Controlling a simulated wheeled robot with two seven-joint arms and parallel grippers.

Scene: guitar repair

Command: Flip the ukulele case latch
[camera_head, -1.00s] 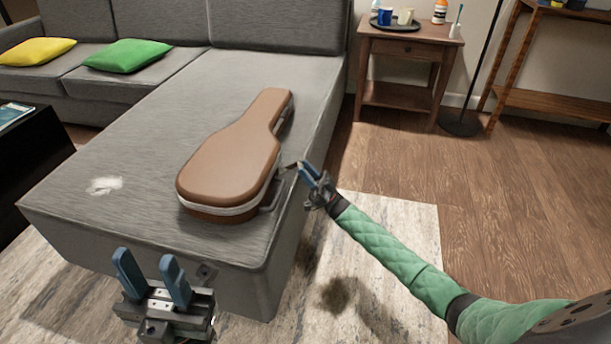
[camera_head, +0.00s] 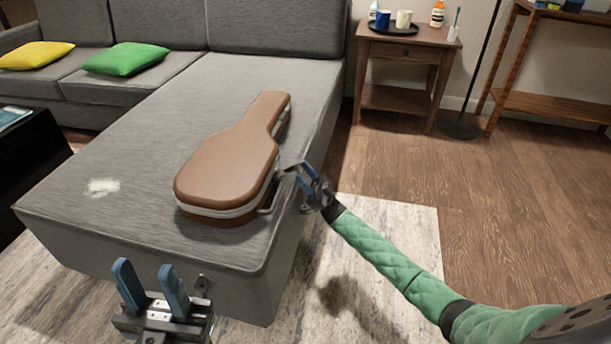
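The brown ukulele case (camera_head: 222,172) lies closed on the grey sofa chaise, its narrow neck end pointing away. A pale band runs around its side, and a dark handle (camera_head: 267,203) sticks out on the right side. The latch is too small to make out. My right gripper (camera_head: 297,174) is at the case's right side, just beyond the handle, with its fingertips close to the case's edge. I cannot tell whether it touches the case or how wide its fingers are. My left gripper (camera_head: 150,290) is open and empty, in front of the chaise's near edge.
The grey chaise (camera_head: 120,140) has free room left of the case, with a white patch (camera_head: 102,187) on it. Yellow (camera_head: 36,55) and green (camera_head: 126,59) pillows lie on the sofa. A wooden side table (camera_head: 408,50) stands at the back. Open floor lies right.

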